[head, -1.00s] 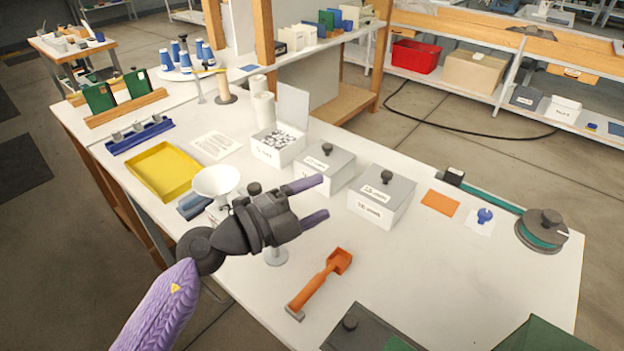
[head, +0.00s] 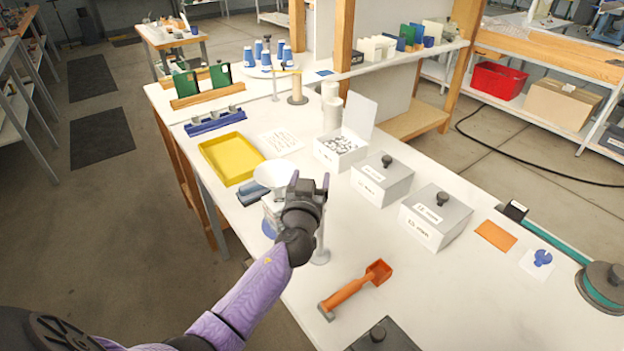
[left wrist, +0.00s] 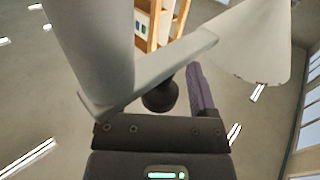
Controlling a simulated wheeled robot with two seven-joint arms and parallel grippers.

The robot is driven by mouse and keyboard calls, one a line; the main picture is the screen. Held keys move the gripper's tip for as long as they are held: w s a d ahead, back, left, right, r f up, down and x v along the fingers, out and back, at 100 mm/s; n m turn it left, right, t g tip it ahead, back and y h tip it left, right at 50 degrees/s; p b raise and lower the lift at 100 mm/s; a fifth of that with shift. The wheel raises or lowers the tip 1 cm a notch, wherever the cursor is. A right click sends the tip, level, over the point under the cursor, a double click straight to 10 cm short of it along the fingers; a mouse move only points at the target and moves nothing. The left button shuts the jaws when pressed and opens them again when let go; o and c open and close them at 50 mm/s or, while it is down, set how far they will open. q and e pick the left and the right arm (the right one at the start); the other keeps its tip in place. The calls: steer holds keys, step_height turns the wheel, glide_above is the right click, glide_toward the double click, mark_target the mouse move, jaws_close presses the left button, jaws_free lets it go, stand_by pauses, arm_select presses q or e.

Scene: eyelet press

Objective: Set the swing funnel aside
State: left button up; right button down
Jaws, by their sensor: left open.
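The swing funnel's white cone (head: 270,175) stands just left of my left gripper (head: 309,182) in the head view. It also shows at upper right in the left wrist view (left wrist: 252,42). There a pale grey arm (left wrist: 165,72) runs from a thick pale post (left wrist: 95,40) towards the cone. A dark knob (left wrist: 160,96) hangs under that arm, beside my one visible purple finger. The other finger is hidden there. In the head view the post (head: 320,240) shows below my gripper, its top hidden. My left gripper is open and apparently holds nothing. My right gripper is not in view.
A yellow tray (head: 232,160) lies behind the funnel. Grey lidded boxes (head: 435,217) and an open white box (head: 340,150) stand to the right. An orange scoop (head: 355,290) lies in front.

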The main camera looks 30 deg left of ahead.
arm_select(q)
steer(key=shift+w, duration=0.1)
jaws_close()
stand_by(0.3)
stand_by(1.1)
